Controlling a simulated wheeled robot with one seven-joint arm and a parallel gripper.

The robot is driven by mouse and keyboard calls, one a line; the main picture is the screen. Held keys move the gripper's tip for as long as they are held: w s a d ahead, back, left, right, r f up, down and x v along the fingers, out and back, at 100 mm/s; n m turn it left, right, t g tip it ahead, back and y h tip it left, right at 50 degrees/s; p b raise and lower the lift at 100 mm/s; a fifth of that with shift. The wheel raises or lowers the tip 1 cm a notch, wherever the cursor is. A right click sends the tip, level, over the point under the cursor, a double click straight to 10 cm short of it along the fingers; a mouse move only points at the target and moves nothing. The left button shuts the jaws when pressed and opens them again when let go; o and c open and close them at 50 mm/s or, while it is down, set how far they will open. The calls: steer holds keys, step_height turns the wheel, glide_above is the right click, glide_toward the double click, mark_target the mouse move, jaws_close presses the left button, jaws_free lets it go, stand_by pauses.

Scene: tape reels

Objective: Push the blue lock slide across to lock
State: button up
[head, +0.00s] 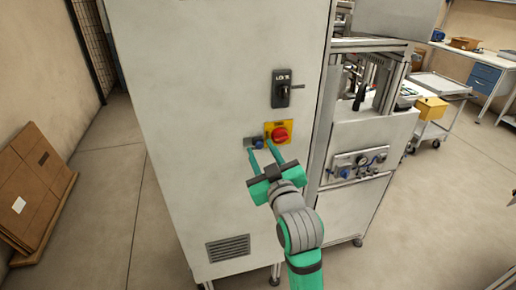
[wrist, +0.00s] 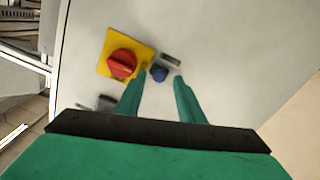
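I cannot tell whether either finger touches the slide.
A red knob (head: 279,134) on a yellow plate (head: 268,127) sits right of the slide, close to my right finger. A dark lock handle (head: 282,89) is above it. A machine (head: 362,140) stands right of the cabinet (head: 200,120). Brown cardboard (head: 35,185) leans at the left wall.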

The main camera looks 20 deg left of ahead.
steer(key=shift+x, duration=0.8)
steer(key=shift+c, duration=0.3)
jaws_close()
steer(key=shift+w+d, duration=0.45)
steer(key=shift+d, duration=0.25)
steer(key=shift+o, duration=0.3)
jaws_free()
steer(key=shift+d, duration=0.1)
steer(key=shift+d, duration=0.1)
